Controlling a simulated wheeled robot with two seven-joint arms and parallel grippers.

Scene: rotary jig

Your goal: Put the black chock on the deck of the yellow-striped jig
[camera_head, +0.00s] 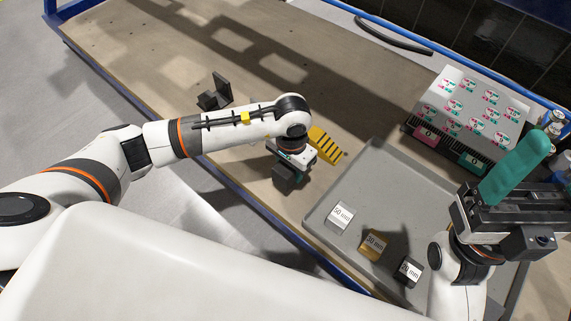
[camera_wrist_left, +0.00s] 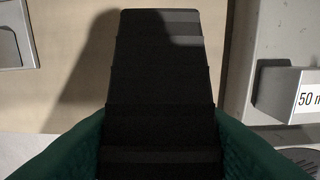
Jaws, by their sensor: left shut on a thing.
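My left gripper (camera_head: 290,160) points down over the bench, left of the grey tray. In the left wrist view its green fingers are shut on the black chock (camera_wrist_left: 160,75), a dark, ribbed, stepped piece that reaches away from the fingers. In the head view the gripper mostly hides the chock. A yellow piece with dark stripes (camera_head: 328,147), seemingly the jig, lies on the bench just beyond and right of the gripper; it is partly covered. My right gripper (camera_head: 515,165) is raised at the right with green fingers pointing up; its gap does not show.
The grey tray (camera_head: 385,160) holds blocks labelled 50 mm (camera_head: 340,215), 30 mm (camera_head: 373,243) and another (camera_head: 408,270). A black angle bracket (camera_head: 215,95) stands at the left. A sloped panel with labels (camera_head: 470,110) is at the back right. The bench's back left is clear.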

